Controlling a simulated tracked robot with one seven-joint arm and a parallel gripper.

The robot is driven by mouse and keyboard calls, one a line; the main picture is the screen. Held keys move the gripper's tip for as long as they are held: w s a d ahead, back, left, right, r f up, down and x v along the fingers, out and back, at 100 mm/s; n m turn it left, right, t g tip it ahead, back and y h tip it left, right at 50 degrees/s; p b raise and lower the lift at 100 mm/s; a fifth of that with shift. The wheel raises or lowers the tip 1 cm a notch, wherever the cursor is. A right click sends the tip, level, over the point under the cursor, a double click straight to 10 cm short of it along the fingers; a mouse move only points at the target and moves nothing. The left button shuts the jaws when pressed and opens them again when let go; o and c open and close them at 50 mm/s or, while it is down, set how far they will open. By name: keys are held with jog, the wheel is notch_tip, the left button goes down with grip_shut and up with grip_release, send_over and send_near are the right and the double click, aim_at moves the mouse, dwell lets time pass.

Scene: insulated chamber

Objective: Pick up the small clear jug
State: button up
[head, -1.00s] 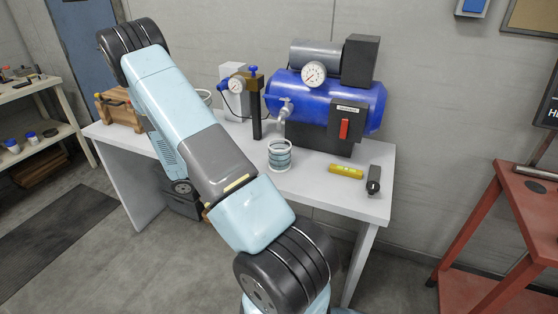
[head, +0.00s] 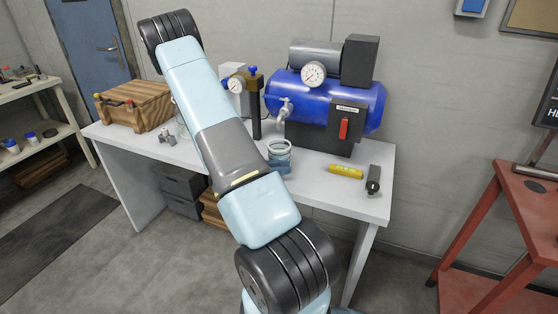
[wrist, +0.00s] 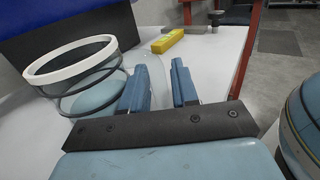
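A faint clear vessel (wrist: 155,69), which looks like the small clear jug, stands on the white table just beyond my gripper (wrist: 160,76) in the wrist view. Its lower part is hidden behind the blue fingers. My gripper is open, with a gap between its fingers and nothing clearly held. I cannot tell whether a finger touches the vessel.
A banded jar with a pale rim (wrist: 70,60) stands close left of the fingers; it also shows in the head view (head: 280,152). Behind it is a blue tank (head: 300,98). A yellow block (head: 346,171), a dark tool (head: 373,180) and a wooden crate (head: 140,108) share the table (head: 325,195).

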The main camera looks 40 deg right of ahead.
jog(key=shift+s+d, duration=0.3)
jog(key=shift+d, duration=0.2)
jog(key=shift+c, duration=0.3)
grip_shut()
